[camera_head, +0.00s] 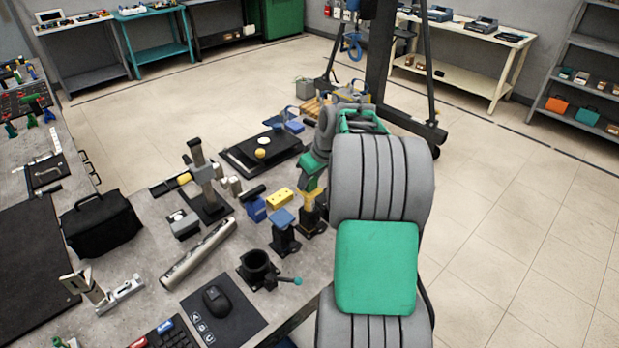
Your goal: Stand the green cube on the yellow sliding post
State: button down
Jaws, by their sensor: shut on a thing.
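The green cube (311,187) shows as a small green patch just under the end of my arm. My gripper (313,176) is shut on it, though its fingertips are small and partly hidden by the wrist. The yellow sliding post (308,210) stands directly below the cube in the picture, upright on a black base near the right edge of the table. I cannot tell whether the cube touches the top of the post or is just above it.
A blue-topped post (283,219) stands close by on the left. A yellow block (279,198), a blue vise-like tool (254,206) and a black ring holder (257,268) with a lever are near. A dark plate (235,160) lies behind. My arm hides the right side.

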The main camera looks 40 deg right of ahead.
jog(key=shift+f, duration=0.25)
jog(key=c, duration=0.9)
grip_release()
jog(key=shift+r, duration=0.1)
